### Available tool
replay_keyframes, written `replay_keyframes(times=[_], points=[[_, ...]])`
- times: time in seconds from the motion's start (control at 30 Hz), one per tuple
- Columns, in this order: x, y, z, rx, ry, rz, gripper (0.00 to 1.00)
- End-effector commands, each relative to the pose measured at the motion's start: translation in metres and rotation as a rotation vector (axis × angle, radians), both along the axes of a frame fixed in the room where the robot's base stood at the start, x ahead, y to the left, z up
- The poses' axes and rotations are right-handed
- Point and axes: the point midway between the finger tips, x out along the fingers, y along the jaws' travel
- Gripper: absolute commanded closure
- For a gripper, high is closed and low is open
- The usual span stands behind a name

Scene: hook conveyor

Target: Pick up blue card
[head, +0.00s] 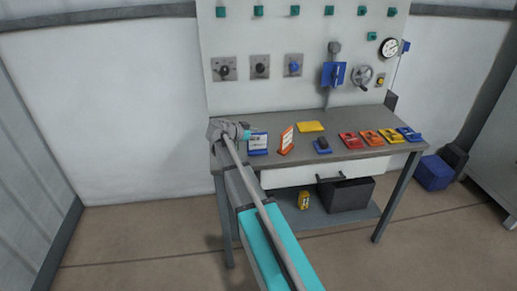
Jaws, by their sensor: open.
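A blue and white card (258,143) stands upright near the left end of the grey workbench (300,166). My gripper (247,135) is at the end of my arm at the bench's left end, close to the left edge of this card. It is open, but its fingers are small in the picture and I cannot tell whether they touch the card. An orange and white card (286,141) stands tilted just to the right.
A yellow piece (310,127), a blue block with a dark top (322,146) and several red, orange and blue pieces (377,137) lie further right. A panel (300,90) with knobs, a blue valve and a handwheel rises behind. A dark box (345,194) sits below.

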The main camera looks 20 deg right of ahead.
Motion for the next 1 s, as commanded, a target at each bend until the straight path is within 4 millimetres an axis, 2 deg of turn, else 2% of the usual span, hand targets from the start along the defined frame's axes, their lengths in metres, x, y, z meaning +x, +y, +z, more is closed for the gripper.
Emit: replay_keyframes(times=[0.23,0.27,0.63,1.0], points=[[0.0,0.0002,0.0,0.0,0.0,0.0,0.27],[0.0,0.0003,0.0,0.0,0.0,0.0,0.31],[0.0,0.0003,-0.0001,0.0,0.0,0.0,0.99],[0.0,0.0002,0.0,0.0,0.0,0.0,1.0]])
